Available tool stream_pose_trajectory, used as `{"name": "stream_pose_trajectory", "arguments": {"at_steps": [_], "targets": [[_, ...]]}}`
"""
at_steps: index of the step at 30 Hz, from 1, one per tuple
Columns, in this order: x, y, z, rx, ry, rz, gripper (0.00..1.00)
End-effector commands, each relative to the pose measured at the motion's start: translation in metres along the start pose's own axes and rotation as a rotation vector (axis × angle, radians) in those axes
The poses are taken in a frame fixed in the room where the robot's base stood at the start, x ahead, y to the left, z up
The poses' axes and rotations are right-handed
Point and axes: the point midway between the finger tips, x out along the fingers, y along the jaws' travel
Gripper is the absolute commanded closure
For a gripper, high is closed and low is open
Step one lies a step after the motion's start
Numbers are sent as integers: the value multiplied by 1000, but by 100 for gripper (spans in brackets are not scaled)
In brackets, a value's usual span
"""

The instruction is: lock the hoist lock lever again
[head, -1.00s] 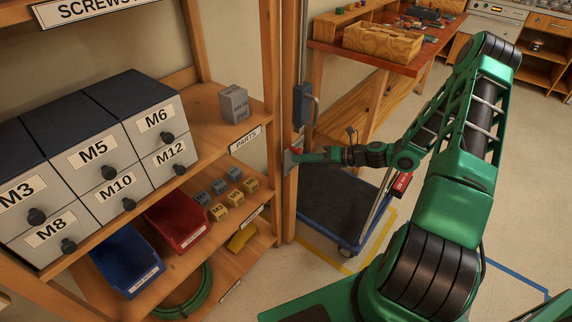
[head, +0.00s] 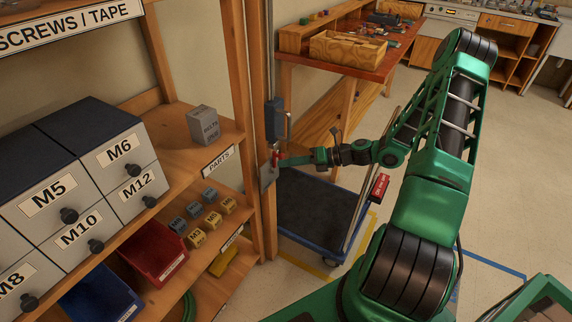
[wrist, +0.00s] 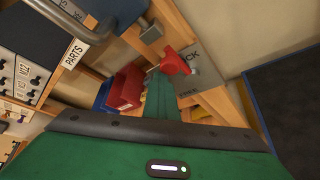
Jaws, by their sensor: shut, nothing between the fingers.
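The hoist lock lever (head: 275,156) is a small red handle on a grey plate (head: 267,175) on the wooden post. The lever's exact setting is unclear.
A blue box (head: 274,118) with a grey bar handle sits on the post just above the plate. The parts shelf (head: 180,140) with drawers and bins is at the left. A blue cart (head: 315,210) stands below my arm. Open floor lies at the right.

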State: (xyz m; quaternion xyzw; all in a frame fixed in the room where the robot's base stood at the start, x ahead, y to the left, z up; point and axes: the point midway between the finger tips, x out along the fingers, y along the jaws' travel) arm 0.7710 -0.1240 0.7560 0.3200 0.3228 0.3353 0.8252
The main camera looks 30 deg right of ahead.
Motion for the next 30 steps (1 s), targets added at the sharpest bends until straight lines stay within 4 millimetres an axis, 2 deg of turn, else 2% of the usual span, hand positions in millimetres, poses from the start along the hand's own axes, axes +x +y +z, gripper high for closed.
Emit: {"name": "stream_pose_trajectory", "arguments": {"at_steps": [1,17,23,27,30], "targets": [[-1,-1,9,-13,-17,-4,100],[0,0,12,-20,-21,-3,100],[6,12,3,-15,-15,0,100],[15,31,-14,-7,-1,4,100],[-7,19,-18,-6,-3,-2,100]]}}
